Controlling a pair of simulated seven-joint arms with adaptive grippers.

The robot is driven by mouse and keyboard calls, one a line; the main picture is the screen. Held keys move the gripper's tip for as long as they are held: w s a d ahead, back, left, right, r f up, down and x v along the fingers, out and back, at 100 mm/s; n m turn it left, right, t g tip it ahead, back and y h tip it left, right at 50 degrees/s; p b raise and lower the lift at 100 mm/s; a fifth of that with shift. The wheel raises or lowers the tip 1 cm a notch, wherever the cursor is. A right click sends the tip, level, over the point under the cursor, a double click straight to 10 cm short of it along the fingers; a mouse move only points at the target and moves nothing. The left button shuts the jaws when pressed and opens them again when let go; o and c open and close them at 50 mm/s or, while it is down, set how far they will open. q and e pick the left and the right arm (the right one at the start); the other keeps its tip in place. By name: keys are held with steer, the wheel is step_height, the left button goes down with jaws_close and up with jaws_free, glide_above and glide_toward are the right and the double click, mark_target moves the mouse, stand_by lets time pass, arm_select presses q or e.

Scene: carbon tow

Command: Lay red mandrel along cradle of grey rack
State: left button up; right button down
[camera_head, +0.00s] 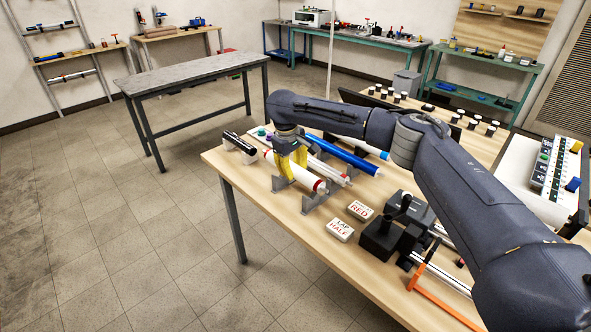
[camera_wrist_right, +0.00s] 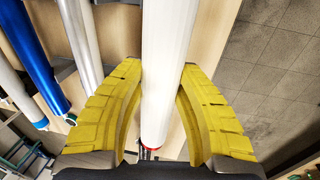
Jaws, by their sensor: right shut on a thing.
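The red mandrel is a white tube with a red end (camera_head: 308,179), lying at the front left of the wooden table. My right gripper (camera_head: 291,168) has its yellow fingers shut around it from above. The right wrist view shows the mandrel (camera_wrist_right: 167,60) running between the two fingers (camera_wrist_right: 162,88), its red end toward the wrist. Grey rack supports (camera_head: 314,202) stand under and beside the mandrel. I cannot tell whether it touches the cradle or hangs just above it. My left gripper is not in view.
A blue tube (camera_head: 345,154), a black tube (camera_head: 240,142) and other white or silver tubes lie close by. Label blocks (camera_head: 360,210) and a black fixture (camera_head: 383,240) stand to the right. An orange bar (camera_head: 440,303) lies near the front edge.

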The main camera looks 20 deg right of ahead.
mark_target(293, 166)
steer(key=shift+w+d+f, duration=0.1)
steer(key=shift+d+f, duration=0.1)
steer(key=shift+d, duration=0.2)
steer(key=shift+f, duration=0.1)
steer(key=shift+f, duration=1.7)
steer(key=shift+f, duration=0.6)
steer(key=c, duration=1)
jaws_free()
steer(key=shift+o, duration=0.2)
steer(key=r, duration=0.4)
steer(key=a+r, duration=0.1)
steer(key=r, duration=0.3)
steer(key=s+r, duration=0.1)
steer(key=r, duration=0.2)
steer(key=shift+a+r, duration=0.35)
steer(key=shift+r, duration=0.05)
